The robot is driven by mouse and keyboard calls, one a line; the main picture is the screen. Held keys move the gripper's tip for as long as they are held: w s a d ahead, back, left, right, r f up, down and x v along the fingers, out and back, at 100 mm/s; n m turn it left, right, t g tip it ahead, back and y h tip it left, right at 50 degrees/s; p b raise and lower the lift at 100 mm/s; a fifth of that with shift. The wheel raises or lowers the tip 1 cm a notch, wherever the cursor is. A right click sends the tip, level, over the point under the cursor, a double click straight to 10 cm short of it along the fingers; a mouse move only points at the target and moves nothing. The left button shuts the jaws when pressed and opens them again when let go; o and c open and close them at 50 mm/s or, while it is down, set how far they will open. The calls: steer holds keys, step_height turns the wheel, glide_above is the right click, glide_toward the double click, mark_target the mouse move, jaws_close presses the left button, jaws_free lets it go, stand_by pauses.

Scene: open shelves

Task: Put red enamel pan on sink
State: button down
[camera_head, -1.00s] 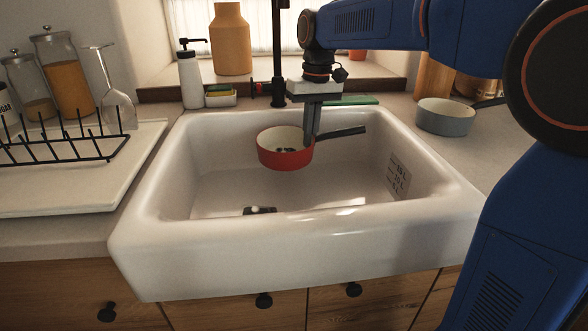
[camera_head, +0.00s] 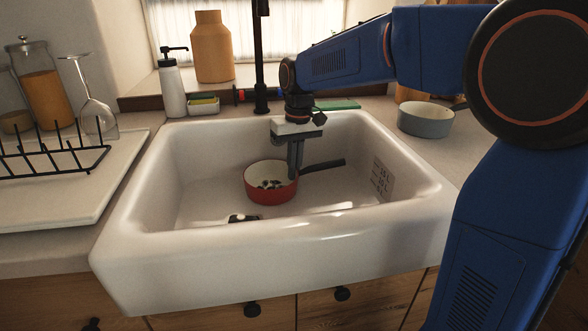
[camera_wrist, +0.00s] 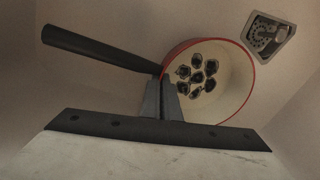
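The red enamel pan (camera_head: 270,190) is inside the white sink (camera_head: 250,243), upright, with its black handle pointing right. Its inside is cream, with several small dark pieces on the bottom. My gripper (camera_head: 293,172) points down at the pan's handle side. In the wrist view my gripper's fingers (camera_wrist: 170,98) are close together at the pan's rim, near the handle joint, and look shut on the pan (camera_wrist: 235,75). The drain (camera_wrist: 268,35) shows beside the pan. Whether the pan's base touches the sink floor is hard to tell.
A grey pan (camera_head: 426,119) stands on the right counter. A black dish rack (camera_head: 50,160) and a wine glass (camera_head: 97,115) are on the left. A soap bottle (camera_head: 172,90), sponges (camera_head: 203,104) and the black faucet (camera_head: 261,60) stand behind the sink. The sink's left side is free.

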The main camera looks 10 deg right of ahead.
steer(key=c, duration=2)
jaws_free()
steer(key=shift+f, duration=0.1)
steer(key=r, duration=1.2)
steer(key=shift+w+d+r, duration=0.1)
steer(key=shift+w+d, duration=0.05)
steer(key=shift+d, duration=0.25)
